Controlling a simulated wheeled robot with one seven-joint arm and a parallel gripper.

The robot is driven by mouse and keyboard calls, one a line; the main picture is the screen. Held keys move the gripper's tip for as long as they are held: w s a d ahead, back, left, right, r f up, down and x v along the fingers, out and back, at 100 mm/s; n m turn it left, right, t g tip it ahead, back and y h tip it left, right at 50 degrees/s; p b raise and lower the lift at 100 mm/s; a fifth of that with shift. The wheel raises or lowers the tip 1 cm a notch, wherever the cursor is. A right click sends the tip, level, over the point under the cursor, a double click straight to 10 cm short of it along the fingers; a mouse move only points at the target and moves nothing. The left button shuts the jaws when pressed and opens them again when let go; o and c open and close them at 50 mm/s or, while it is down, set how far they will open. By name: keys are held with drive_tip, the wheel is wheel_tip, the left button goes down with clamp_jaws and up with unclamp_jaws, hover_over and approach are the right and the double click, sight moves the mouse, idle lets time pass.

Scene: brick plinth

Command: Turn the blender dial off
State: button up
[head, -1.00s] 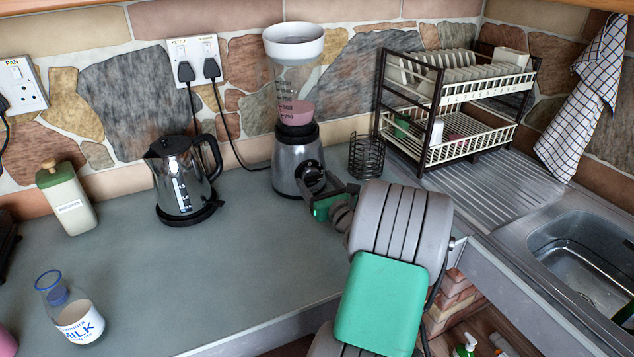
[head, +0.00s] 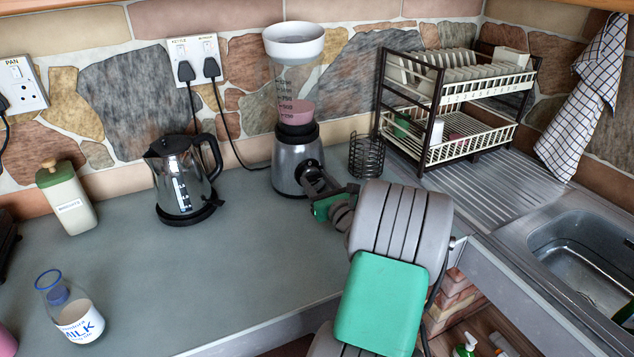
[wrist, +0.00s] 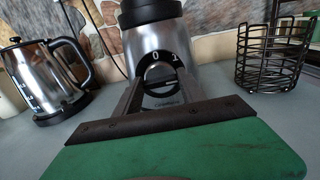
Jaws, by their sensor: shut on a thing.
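The blender (head: 291,155) stands upright on the worktop against the stone wall, with a silver base, a clear jug holding something pink and a white top. Its dial (wrist: 163,76) is a dark knob low on the front of the base, with white "0" and "1" marks above it in the wrist view. My gripper (wrist: 161,86) reaches the dial from the front and is shut on it, one finger on each side. In the head view my gripper (head: 314,178) partly covers the dial. I cannot tell which mark the dial points to.
A kettle (head: 183,185) stands left of the blender. A black wire holder (head: 366,155) is close on the right, beside the dish rack (head: 455,105). A milk bottle (head: 72,312) and a green-lidded jar (head: 68,200) are farther left.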

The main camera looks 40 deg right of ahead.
drive_tip(key=shift+n, duration=0.4)
drive_tip(key=n+b, duration=0.1)
drive_tip(key=n, duration=0.2)
drive_tip(key=shift+f+n, duration=0.1)
drive_tip(key=shift+n, duration=0.2)
drive_tip(key=n+b, duration=0.1)
drive_tip(key=n, duration=0.1)
drive_tip(key=n+b, duration=0.1)
drive_tip(key=n, duration=0.1)
drive_tip(key=shift+w+a+f+n, duration=0.1)
drive_tip(key=shift+a+f+n, duration=0.05)
drive_tip(key=shift+n, duration=0.15)
drive_tip(key=n+b, duration=0.4)
drive_tip(key=n, duration=0.1)
drive_tip(key=shift+f, duration=0.15)
drive_tip(key=shift+n+b, duration=1.6)
drive_tip(key=shift+n, duration=0.5)
drive_tip(key=o, duration=1.4)
drive_tip(key=shift+c, duration=0.2)
